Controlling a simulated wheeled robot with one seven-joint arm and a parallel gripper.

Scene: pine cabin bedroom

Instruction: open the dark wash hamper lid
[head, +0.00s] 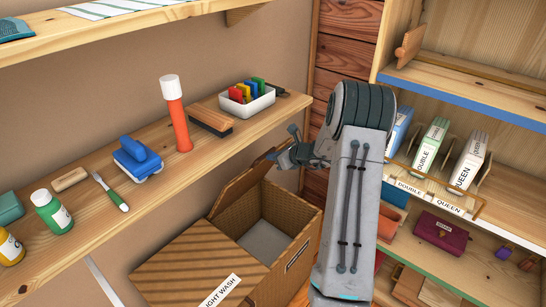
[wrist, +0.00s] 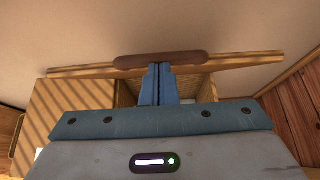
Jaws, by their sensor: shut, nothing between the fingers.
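The hamper is a brown woven box with two compartments. The right compartment (head: 265,238) is open, with a pale interior; the label on its front is too small to read. Its lid (head: 240,188) stands tilted up toward the wall at the back. In the wrist view the lid (wrist: 235,62) shows nearly edge-on, with a rounded brown handle (wrist: 135,62) along it. My gripper (head: 275,156) is shut and empty at the raised lid's upper edge. In the wrist view its blue fingertips (wrist: 160,68) are right at the handle; I cannot tell whether they touch.
The left lid (head: 185,262), labelled LIGHT WASH, is closed. A wooden shelf (head: 85,215) above the hamper holds a red bottle (head: 176,120), brushes and a white tray (head: 247,105). A shelf unit (head: 500,200) with boxes stands at the right, close beside my arm.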

